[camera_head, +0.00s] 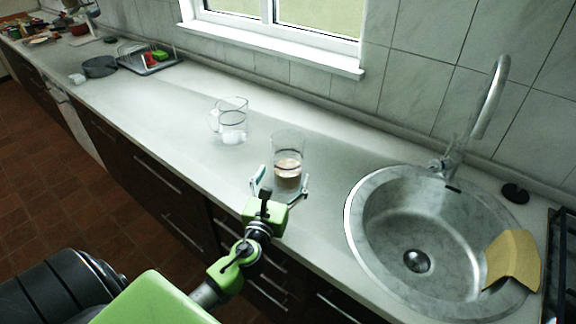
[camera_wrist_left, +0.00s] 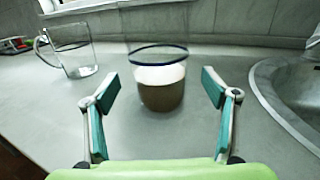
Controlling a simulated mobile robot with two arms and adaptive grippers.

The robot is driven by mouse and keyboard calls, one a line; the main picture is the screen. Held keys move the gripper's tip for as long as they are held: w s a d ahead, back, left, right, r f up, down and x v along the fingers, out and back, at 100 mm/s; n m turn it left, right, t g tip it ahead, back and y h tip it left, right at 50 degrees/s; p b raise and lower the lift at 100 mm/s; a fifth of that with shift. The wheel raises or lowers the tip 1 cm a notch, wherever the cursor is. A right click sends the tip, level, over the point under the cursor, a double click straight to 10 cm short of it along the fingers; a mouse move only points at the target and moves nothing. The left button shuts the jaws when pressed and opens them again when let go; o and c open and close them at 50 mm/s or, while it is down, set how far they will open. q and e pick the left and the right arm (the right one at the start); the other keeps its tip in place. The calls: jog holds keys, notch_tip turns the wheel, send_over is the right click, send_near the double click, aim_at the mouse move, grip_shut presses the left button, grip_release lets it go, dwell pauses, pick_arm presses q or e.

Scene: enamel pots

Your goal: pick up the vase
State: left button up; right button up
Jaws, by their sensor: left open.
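The vase appears to be the clear glass vessel (camera_head: 288,160) on the counter, left of the sink. It is upright, with brownish contents low inside and a dark ring around it. It also shows in the left wrist view (camera_wrist_left: 161,85), ahead of and between the fingers. My left gripper (camera_head: 279,188) is open and empty, with its fingers spread at the near side of the vessel. In the left wrist view the open fingers (camera_wrist_left: 164,92) show a gap on each side of it. My right gripper is in neither view.
A clear glass jug (camera_head: 231,120) with a handle stands to the left. A round steel sink (camera_head: 365,235) with a tap (camera_head: 490,100) and a yellow cloth (camera_head: 513,259) lies to the right. A dark pan (camera_head: 100,67) and a tray (camera_head: 148,62) are farther left. The counter between is mostly clear.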

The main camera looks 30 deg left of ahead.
pick_arm(q)
jog(key=shift+w+a+r, duration=0.1)
jog(key=shift+w, duration=0.15)
jog(key=p+x, duration=0.1)
jog(key=x, duration=0.3)
jog(key=shift+w+a, duration=0.1)
jog(key=shift+w, duration=0.25)
jog(key=shift+s, duration=0.1)
jog(key=shift+c, duration=1.4)
jog(key=c, duration=1.2)
jog(key=shift+r, duration=0.1)
jog(key=c, duration=0.3)
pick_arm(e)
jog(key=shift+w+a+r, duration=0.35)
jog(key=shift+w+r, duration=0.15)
pick_arm(q)
jog(key=shift+r, duration=0.1)
